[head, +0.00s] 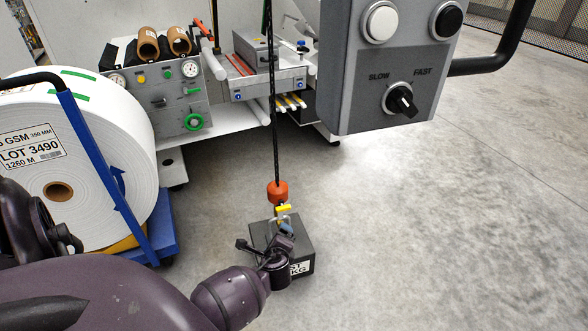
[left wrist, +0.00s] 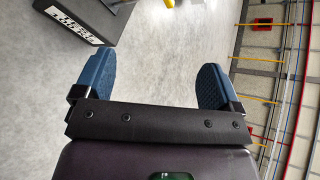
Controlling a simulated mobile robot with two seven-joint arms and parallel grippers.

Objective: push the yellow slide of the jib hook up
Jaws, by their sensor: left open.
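The jib hook hangs on a dark chain below an orange-red ball (head: 278,192) in the head view. Its small yellow slide (head: 283,209) sits just under the ball, above the metal hook or shackle (head: 284,219) at the top of a black weight block (head: 303,252). My left gripper (head: 285,230) is in front of the block, below the slide, and partly covers the block. In the left wrist view, its blue fingers (left wrist: 140,50) are spread with only floor showing between them. The block (left wrist: 85,22) is at upper left there. My right gripper is not in view.
A grey control box (head: 385,65) with a SLOW/FAST knob hangs at upper right. A large white roll (head: 110,150) on a blue stand (head: 155,240) is at left. A machine with a gauge panel (head: 165,100) stands behind. The floor at right (head: 450,220) is clear.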

